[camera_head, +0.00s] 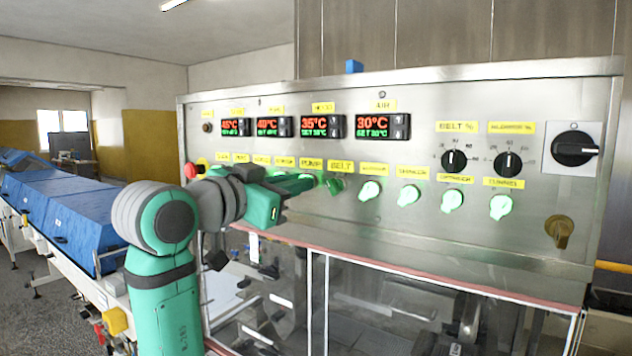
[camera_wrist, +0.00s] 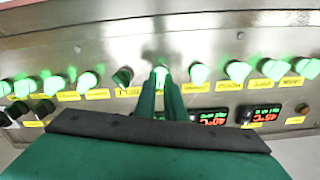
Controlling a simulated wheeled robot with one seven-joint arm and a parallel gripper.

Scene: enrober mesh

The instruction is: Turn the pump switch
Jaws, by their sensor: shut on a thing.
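The pump switch (camera_wrist: 161,74) is a small lit green knob on the steel control panel, right beside the belt switch. The yellow PUMP label (camera_head: 311,163) shows just above it in the head view. My gripper (camera_wrist: 161,88) reaches the panel, with its two green fingers closed around the knob in the wrist view. In the head view my gripper (camera_head: 306,181) covers most of the knob, so its exact angle is hard to tell. The belt switch (camera_head: 335,186) is a darker green knob just to the right, turned at a slant.
Several lit green knobs, such as this one (camera_head: 369,190), line the panel on both sides. Temperature displays (camera_head: 321,126) sit above. Black dials (camera_head: 454,160) and a black rotary switch (camera_head: 574,149) are at the right. A clear-windowed housing (camera_head: 385,300) lies below; blue covers (camera_head: 75,215) stand left.

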